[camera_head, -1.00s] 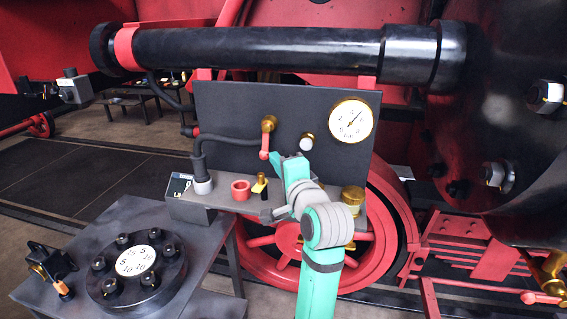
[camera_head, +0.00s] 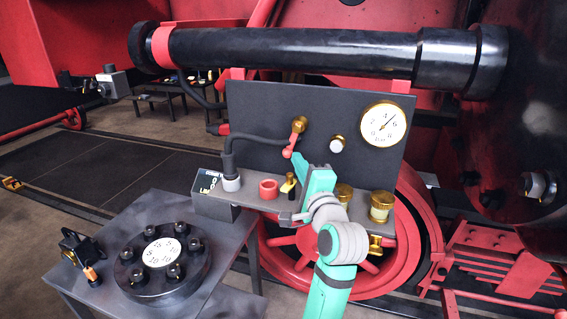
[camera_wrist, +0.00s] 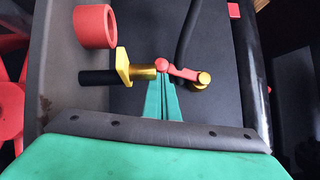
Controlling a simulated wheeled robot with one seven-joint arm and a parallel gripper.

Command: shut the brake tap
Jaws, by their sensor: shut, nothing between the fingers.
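The brake tap (camera_head: 299,126) is a brass fitting on the dark upright panel, with a red lever (camera_head: 292,143) hanging down and leaning a little to the left. In the wrist view the red lever (camera_wrist: 183,73) runs from a round red knob to its brass pivot (camera_wrist: 203,79). My gripper (camera_head: 295,158) is shut and empty, with its green fingers just right of the lever's lower end. In the wrist view the fingertips (camera_wrist: 164,77) are right at the red knob and look to touch it, though the exact contact is hard to tell.
A brass-and-black valve (camera_wrist: 121,68) and a red ring (camera_wrist: 95,27) sit close by on the shelf. A gauge (camera_head: 382,124) is right on the panel (camera_head: 255,105). A black hose (camera_head: 262,138) runs left of the tap. A bolted flange (camera_head: 150,280) stands on a table at lower left.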

